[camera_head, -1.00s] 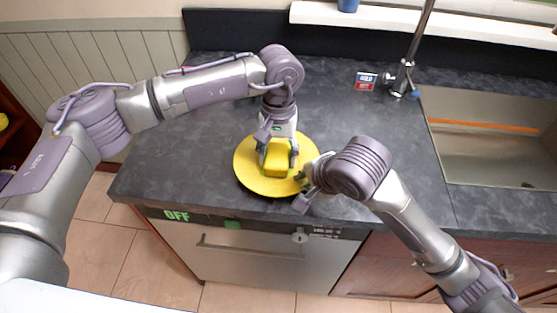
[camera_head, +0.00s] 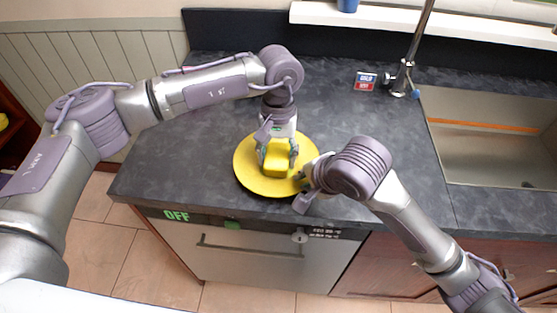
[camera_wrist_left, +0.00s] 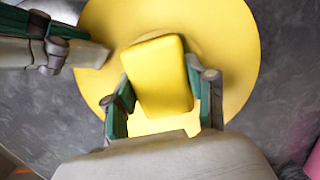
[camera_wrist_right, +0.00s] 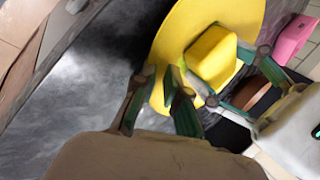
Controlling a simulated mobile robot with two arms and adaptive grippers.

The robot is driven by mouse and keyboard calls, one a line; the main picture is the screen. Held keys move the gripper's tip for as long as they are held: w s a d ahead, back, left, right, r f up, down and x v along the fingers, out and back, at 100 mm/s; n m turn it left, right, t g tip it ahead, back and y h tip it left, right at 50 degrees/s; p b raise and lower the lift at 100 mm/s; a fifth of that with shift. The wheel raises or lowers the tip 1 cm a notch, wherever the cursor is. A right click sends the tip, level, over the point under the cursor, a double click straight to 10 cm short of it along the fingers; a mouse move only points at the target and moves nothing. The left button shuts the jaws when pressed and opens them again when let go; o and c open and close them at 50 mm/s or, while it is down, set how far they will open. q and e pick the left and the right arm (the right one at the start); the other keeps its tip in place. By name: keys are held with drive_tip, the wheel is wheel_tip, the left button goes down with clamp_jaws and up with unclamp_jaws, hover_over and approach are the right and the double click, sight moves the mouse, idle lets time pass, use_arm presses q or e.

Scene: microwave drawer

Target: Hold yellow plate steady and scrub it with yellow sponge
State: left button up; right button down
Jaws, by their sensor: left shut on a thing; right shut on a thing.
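The yellow plate (camera_head: 247,176) lies on the dark counter near its front edge. The yellow sponge (camera_head: 276,160) is on the plate, held between the fingers of my left gripper (camera_head: 278,154), which comes down from above. The left wrist view shows the sponge (camera_wrist_left: 160,75) between both fingers, over the plate (camera_wrist_left: 235,50). My right gripper (camera_head: 304,179) is at the plate's right rim, shut on it. The right wrist view shows its fingers (camera_wrist_right: 160,95) at the plate's rim (camera_wrist_right: 175,40), with the sponge (camera_wrist_right: 213,58) close by.
A sink (camera_head: 490,145) with a faucet (camera_head: 403,75) is at the right. A small red and blue box (camera_head: 366,81) stands beside the faucet. A pink thing (camera_wrist_right: 292,38) shows in the right wrist view. The counter behind the plate is clear.

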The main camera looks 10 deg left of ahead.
use_arm(q)
drive_tip(key=shift+s+d, duration=0.15)
drive_tip(key=shift+s, duration=0.05)
drive_tip(key=shift+r, duration=2.95)
drive_tip(key=a, duration=0.9)
drive_tip(key=shift+a, duration=0.15)
drive_tip(key=shift+w+d, duration=0.15)
drive_tip(key=shift+d, duration=1.3)
drive_tip(key=shift+w+d, duration=0.15)
drive_tip(key=shift+d, duration=1.35)
drive_tip(key=shift+w+d, duration=0.15)
drive_tip(key=shift+d, duration=1.3)
drive_tip(key=shift+f, duration=2.4)
drive_tip(key=shift+f, duration=0.65)
drive_tip(key=shift+s, duration=0.15)
